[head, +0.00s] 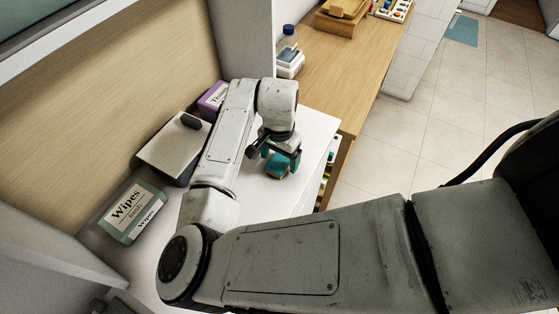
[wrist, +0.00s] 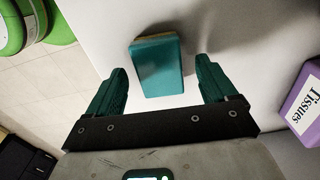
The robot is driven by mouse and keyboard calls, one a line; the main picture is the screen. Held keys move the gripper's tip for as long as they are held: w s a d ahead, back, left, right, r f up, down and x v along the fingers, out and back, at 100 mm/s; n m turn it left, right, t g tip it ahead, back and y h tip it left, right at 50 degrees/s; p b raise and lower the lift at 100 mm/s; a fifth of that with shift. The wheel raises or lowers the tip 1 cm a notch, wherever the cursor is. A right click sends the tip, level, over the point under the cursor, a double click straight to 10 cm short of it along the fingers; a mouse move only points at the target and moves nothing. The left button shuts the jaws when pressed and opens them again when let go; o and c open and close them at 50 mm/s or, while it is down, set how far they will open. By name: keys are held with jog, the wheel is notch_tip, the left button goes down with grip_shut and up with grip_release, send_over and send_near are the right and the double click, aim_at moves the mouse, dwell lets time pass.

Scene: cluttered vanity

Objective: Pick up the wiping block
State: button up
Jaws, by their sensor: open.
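The wiping block (wrist: 158,68) is a small rectangular block with a teal face and a tan edge. It lies on the white vanity top. In the wrist view it sits between and just beyond the fingertips, with a gap on both sides. In the head view the block (head: 277,166) shows partly below my gripper (head: 275,158). My gripper (wrist: 163,88) has teal fingers; they are spread open and hold nothing. The block's far side is partly in shadow.
A purple tissues box (wrist: 305,105) stands to the right in the wrist view. In the head view, a wipes container (head: 131,212) and a grey-topped box (head: 174,148) stand along the wall. A green round object (wrist: 14,25) is at the wrist view's upper left. The white top (head: 313,128) right of the gripper is clear.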

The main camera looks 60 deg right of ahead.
jog(key=shift+f, duration=0.8)
jog(key=shift+c, duration=0.3)
jog(key=c, duration=1)
jog(key=shift+r, duration=0.1)
jog(key=shift+r, duration=0.5)
notch_tip(320, 180, up, 2)
jog(key=shift+s+r, duration=0.1)
jog(key=shift+r, duration=0.05)
jog(key=s+a+r+b, duration=0.2)
jog(key=s+r, duration=0.7)
jog(key=s, duration=0.4)
jog(key=shift+s+a+r, duration=0.15)
jog(key=shift+s+r, duration=0.15)
jog(key=shift+s, duration=0.05)
